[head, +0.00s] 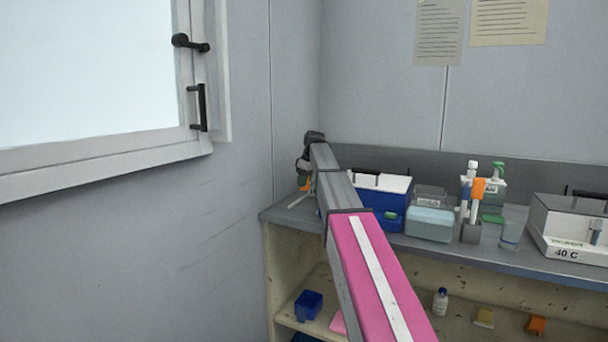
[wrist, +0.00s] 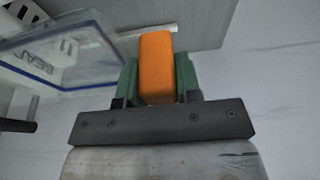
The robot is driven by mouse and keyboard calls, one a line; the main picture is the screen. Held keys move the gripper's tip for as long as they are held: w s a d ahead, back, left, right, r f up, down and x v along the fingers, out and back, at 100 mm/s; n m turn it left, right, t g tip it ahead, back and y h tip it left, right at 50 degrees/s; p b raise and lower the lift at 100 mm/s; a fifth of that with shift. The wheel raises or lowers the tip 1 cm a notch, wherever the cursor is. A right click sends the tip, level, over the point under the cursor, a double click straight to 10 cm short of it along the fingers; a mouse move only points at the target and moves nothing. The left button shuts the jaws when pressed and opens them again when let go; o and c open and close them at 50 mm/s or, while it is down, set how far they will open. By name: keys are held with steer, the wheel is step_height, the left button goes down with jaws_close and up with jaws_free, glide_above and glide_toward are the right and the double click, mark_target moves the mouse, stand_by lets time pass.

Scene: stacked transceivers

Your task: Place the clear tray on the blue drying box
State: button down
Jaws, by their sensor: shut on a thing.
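My gripper (head: 305,180) is at the far left end of the bench, close to the side wall. In the wrist view, the green fingers of my gripper (wrist: 158,82) are shut on an orange block (wrist: 157,65). A clear tray (head: 430,192) appears at or just behind the top of a pale blue box (head: 430,223); exact contact is unclear. Left of that stands a darker blue box (head: 393,204) with a white lid and black handle. The wrist view shows a clear blue-rimmed container (wrist: 85,82) beside the fingers; I cannot tell whether it is the same tray.
A grey rack (head: 471,232) with tubes, a small clear cup (head: 511,236) and a white heater box (head: 575,245) stand to the right on the bench (head: 470,254). A shelf (head: 390,310) below holds small items. The window (head: 90,75) is at left.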

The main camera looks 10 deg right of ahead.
steer(key=shift+f, duration=0.35)
steer(key=shift+f, duration=2.45)
steer(key=shift+f, duration=0.2)
steer(key=shift+f, duration=1.4)
steer(key=c, duration=0.7)
jaws_free()
steer(key=shift+f, duration=0.1)
steer(key=shift+c, duration=0.2)
